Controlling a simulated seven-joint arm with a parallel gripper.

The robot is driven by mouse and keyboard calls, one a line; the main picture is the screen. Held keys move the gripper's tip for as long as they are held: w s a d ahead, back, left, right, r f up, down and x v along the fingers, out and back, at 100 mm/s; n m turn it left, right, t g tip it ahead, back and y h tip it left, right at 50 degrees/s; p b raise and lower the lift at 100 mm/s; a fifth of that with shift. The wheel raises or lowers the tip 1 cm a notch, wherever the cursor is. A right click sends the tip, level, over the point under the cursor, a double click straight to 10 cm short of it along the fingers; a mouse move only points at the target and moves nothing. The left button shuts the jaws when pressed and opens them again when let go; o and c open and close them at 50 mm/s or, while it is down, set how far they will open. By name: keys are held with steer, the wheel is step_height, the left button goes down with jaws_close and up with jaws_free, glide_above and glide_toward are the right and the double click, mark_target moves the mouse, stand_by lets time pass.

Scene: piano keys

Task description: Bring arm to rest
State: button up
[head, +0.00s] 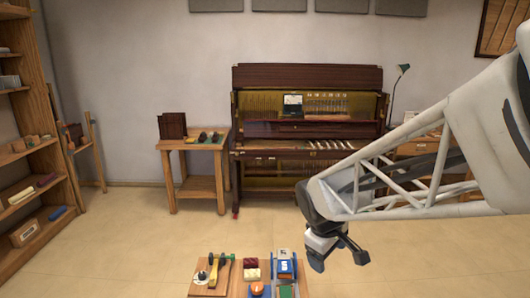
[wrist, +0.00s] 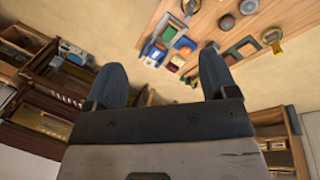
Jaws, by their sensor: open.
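My gripper (head: 339,257) hangs at the end of my white lattice arm in the right half of the head view. It is above and to the right of the near workbench, with its fingers pointing down. In the wrist view my gripper (wrist: 160,85) shows two dark fingers spread apart, with nothing between them but floor. The gripper is open and empty. It appears to touch nothing.
A workbench (head: 238,290) at the bottom holds a hammer, blue items and small parts. An upright piano (head: 308,78) with its front open stands against the back wall. A side table (head: 193,144) is left of it. Shelves (head: 22,95) stand at far left. Open floor lies between.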

steer(key=s+d+r+m, duration=0.1)
steer(key=s+m, duration=0.2)
steer(key=s, duration=0.3)
steer(key=s+d+r+m+y, duration=0.1)
steer(key=s+r+m, duration=0.1)
steer(key=s, duration=0.5)
steer(key=s+d+r+m+y, duration=0.1)
steer(key=s+m, duration=0.2)
steer(key=s, duration=0.4)
steer(key=shift+d+r+m, duration=0.3)
